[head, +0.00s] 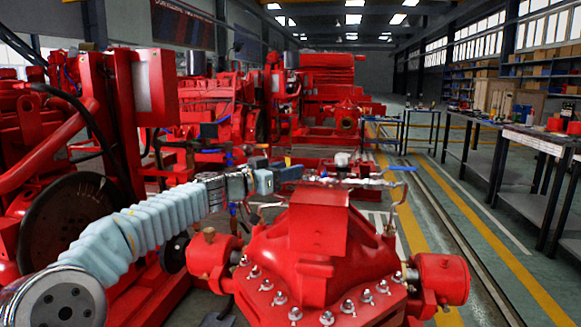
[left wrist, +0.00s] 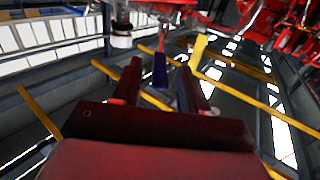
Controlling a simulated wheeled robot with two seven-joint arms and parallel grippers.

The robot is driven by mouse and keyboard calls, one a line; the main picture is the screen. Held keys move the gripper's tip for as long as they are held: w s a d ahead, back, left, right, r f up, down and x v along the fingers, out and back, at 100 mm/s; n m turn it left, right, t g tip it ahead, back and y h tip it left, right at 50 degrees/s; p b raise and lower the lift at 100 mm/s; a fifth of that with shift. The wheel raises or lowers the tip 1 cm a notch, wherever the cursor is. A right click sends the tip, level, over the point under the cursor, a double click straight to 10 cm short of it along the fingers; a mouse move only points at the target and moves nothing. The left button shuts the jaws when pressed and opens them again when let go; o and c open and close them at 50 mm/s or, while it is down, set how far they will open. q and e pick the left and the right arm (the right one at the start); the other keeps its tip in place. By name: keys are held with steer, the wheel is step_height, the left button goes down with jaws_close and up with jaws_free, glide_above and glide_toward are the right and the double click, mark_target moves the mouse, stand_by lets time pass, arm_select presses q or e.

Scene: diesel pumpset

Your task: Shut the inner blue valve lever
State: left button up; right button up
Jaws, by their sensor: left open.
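In the left wrist view the blue lever (left wrist: 160,70) appears between my two fingertips, with a gap on each side. My left gripper (head: 294,172) is open and points right towards the lever; it also shows in the left wrist view (left wrist: 159,75). I cannot tell the exact depth between them. A second blue lever (head: 402,168) is farther right on the same pipe. My right gripper is not in view.
The red pump casing (head: 325,245) with several bolts stands below the pipe. A gauge (head: 341,160) rises from the pipe close to my gripper. A red engine with a dark flywheel (head: 75,235) is at left. Benches (head: 535,140) line the right; the aisle between is clear.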

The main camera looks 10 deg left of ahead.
arm_select(q)
steer(key=shift+x, duration=1.1)
steer(key=shift+c, duration=0.2)
jaws_close()
